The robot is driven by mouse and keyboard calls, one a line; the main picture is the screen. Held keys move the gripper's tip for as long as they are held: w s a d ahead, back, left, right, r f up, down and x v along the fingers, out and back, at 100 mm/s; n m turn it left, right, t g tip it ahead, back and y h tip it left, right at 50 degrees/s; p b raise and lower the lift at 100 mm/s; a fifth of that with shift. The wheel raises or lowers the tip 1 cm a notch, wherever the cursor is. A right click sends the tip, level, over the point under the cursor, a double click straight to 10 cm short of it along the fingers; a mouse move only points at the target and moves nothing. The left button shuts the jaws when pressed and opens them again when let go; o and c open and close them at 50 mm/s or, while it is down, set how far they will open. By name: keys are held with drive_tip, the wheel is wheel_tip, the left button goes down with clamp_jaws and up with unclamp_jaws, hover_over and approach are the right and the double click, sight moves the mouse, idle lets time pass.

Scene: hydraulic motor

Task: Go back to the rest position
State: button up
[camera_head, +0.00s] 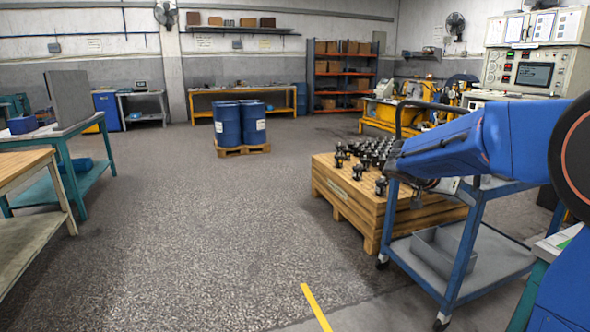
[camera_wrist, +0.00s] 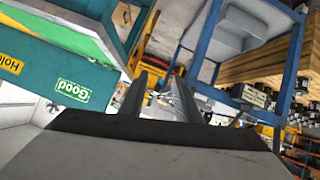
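My gripper (camera_wrist: 161,84) shows in the wrist view as two dark fingers with a gap between them. It is open, and I see nothing held in the gap. In the head view my blue arm reaches in from the right, above the blue trolley (camera_head: 466,240). My gripper cannot be made out clearly there. Several black hydraulic motors (camera_head: 358,172) stand on a wooden pallet block (camera_head: 345,195) to the left of the trolley. In the wrist view the motors (camera_wrist: 255,97) appear at the right.
A grey bin (camera_head: 436,252) sits on the trolley's lower shelf. In the wrist view a teal bench edge with a green "Good" label (camera_wrist: 72,90) and a yellow label (camera_wrist: 10,64) lies at the left. Blue barrels (camera_head: 240,122) stand farther back. The floor at centre left is clear.

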drive_tip(key=s+a+f+n+y, duration=0.3)
drive_tip(key=s+a, duration=0.3)
drive_tip(key=s, duration=0.6)
drive_tip(key=s+a+f+n+t+y, duration=0.1)
drive_tip(key=s+a+f+n+y, duration=0.3)
drive_tip(key=s, duration=0.8)
drive_tip(key=s+a+f+n+t+y, duration=0.1)
drive_tip(key=s+a+f+n+y, duration=0.3)
drive_tip(key=s+a, duration=0.5)
drive_tip(key=s, duration=0.3)
drive_tip(key=shift+n, duration=0.4)
drive_tip(key=shift+f, duration=0.1)
